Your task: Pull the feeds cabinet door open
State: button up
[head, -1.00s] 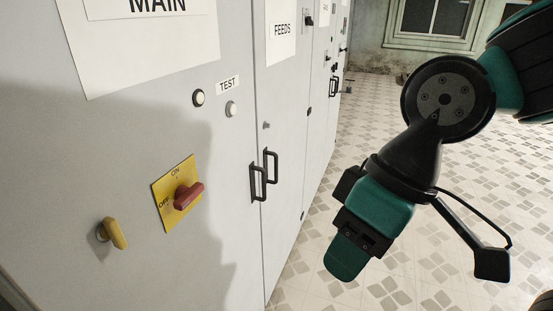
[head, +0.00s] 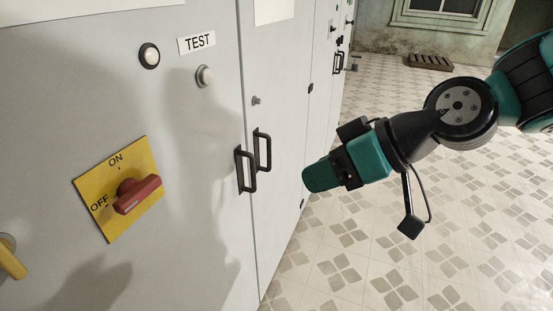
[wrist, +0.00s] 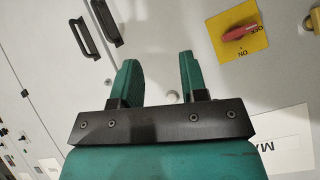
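The feeds cabinet door (head: 277,205) is a grey panel, closed and flush with the main panel to its left. Its label is mostly cut off at the top of the head view. Its black bar handle (head: 263,150) is vertical, beside a similar handle (head: 244,169) on the main panel. The feeds handle also shows at the upper left of the wrist view (wrist: 82,38). My gripper (head: 312,178) is to the right of the handles in the head view, apart from them. In the wrist view my gripper (wrist: 157,60) has its two green fingers apart with nothing between them.
The main panel has a red switch (head: 138,194) on a yellow plate, a yellow knob (head: 10,257) and round buttons. More grey cabinets (head: 327,90) run on behind. The tiled floor (head: 380,240) right of the cabinets is clear. A slatted wooden item (head: 431,62) lies by the far wall.

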jog(key=w+a+f+t+y+b, duration=0.3)
jog(key=w+a+f+t+b, duration=0.15)
jog(key=w+f, duration=0.45)
jog(key=m+t+h+b, duration=0.2)
jog(key=m+t+b, duration=0.1)
jog(key=t, duration=0.4)
send_near(270, 147)
jog(key=p+x, duration=0.8)
jog(key=x, duration=0.2)
jog(key=shift+w+a, duration=0.2)
jog(key=shift+w, duration=0.15)
grip_shut()
